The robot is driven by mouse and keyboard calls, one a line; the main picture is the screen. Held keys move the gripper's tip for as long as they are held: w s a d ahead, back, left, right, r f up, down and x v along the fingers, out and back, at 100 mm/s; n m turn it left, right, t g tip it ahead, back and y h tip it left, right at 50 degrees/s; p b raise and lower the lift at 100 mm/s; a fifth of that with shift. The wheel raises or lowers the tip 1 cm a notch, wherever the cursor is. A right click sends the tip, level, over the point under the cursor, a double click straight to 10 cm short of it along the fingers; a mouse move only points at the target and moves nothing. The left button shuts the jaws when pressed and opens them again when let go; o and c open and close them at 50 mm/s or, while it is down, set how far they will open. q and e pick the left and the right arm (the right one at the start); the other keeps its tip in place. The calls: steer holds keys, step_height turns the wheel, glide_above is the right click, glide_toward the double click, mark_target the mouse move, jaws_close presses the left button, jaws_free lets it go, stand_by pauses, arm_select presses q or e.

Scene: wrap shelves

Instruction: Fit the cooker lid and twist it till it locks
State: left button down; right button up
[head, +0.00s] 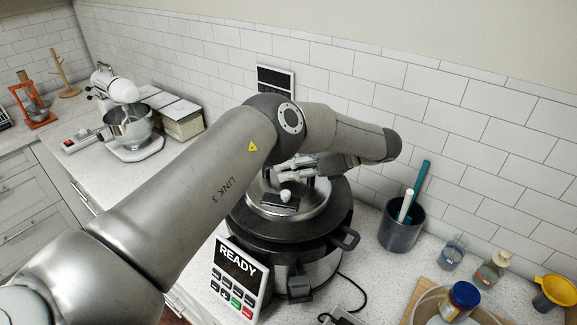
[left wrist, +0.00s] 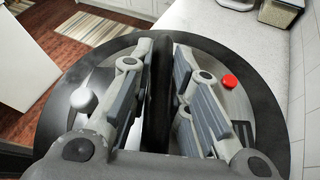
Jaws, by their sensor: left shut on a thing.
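The cooker (head: 320,270) stands on the counter, a dark and steel pot with a front panel (head: 236,275) reading "READY". The round lid (head: 265,222), steel with a dark rim, is over the cooker's top; I cannot tell whether it is fully seated or locked. It also fills the left wrist view (left wrist: 62,112), with a pale knob (left wrist: 84,100) on the left and a red button (left wrist: 229,81) on the right. My left gripper (left wrist: 158,75) is shut on the lid's black handle (left wrist: 159,100), a finger on each side. In the head view my arm partly hides gripper and lid.
A dark utensil pot (head: 401,232) stands right of the cooker, near the tiled wall. Small bottles (head: 491,269), a jar (head: 460,300) and a yellow funnel (head: 560,289) are farther right. A stand mixer (head: 122,125) is at the back left. A dark cord runs beside the cooker.

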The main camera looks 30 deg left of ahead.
arm_select(q)
steer(key=shift+f, duration=0.85)
stand_by(1.9)
steer(key=shift+w+m+t+y, duration=0.1)
steer(key=shift+m+t+y, duration=0.3)
steer(key=shift+m+t, duration=1.7)
steer(key=shift+m+t, duration=1)
steer(key=shift+t, duration=0.6)
steer(key=shift+m+t, duration=0.5)
steer(key=c, duration=1.3)
jaws_free()
steer(key=shift+h, duration=0.3)
steer(key=shift+o, duration=0.5)
steer(key=shift+f, duration=0.1)
